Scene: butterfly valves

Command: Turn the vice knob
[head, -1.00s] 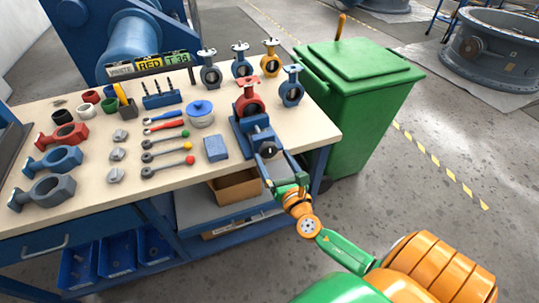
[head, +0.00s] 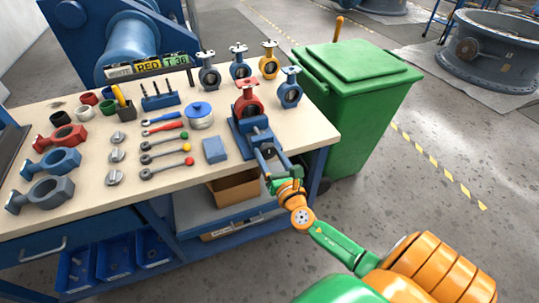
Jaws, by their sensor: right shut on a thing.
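The blue vice (head: 252,137) stands at the right front edge of the workbench, with a red butterfly valve (head: 247,104) held upright in it. Its dark knob (head: 267,151) faces the front edge, partly hidden by my fingers. My right gripper (head: 269,154) comes from the lower right, with its two fingers on either side of the knob and shut on it. My left gripper is not in view.
Several butterfly valves (head: 240,68) stand behind the vice. A blue block (head: 214,150), a lidded pot (head: 199,115) and wrenches lie to its left. A green bin (head: 360,100) stands close to the bench's right end.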

